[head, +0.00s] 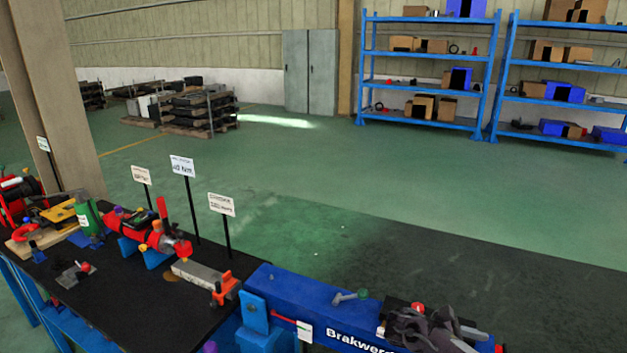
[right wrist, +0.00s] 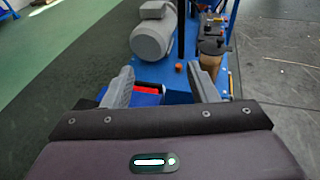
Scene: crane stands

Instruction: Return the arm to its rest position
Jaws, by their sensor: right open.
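In the right wrist view my right gripper (right wrist: 163,82) is open, its two grey fingers spread wide apart. I see nothing held between them. Beyond the fingers is a blue machine base (right wrist: 172,75) with a grey motor (right wrist: 153,38) on it. A brown cylindrical part (right wrist: 211,58) is just beyond the right finger. A blue and red item (right wrist: 148,92) shows low beside the left finger. I cannot make out either gripper in the head view.
A black-topped bench (head: 135,300) with tools and sign cards runs along the lower left. A blue beam (head: 285,285) bears dark grey, glove-like items (head: 425,328). A pillar (head: 52,90) stands at left. Blue shelves (head: 430,53) stand far back. Open green floor (head: 330,165) lies between.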

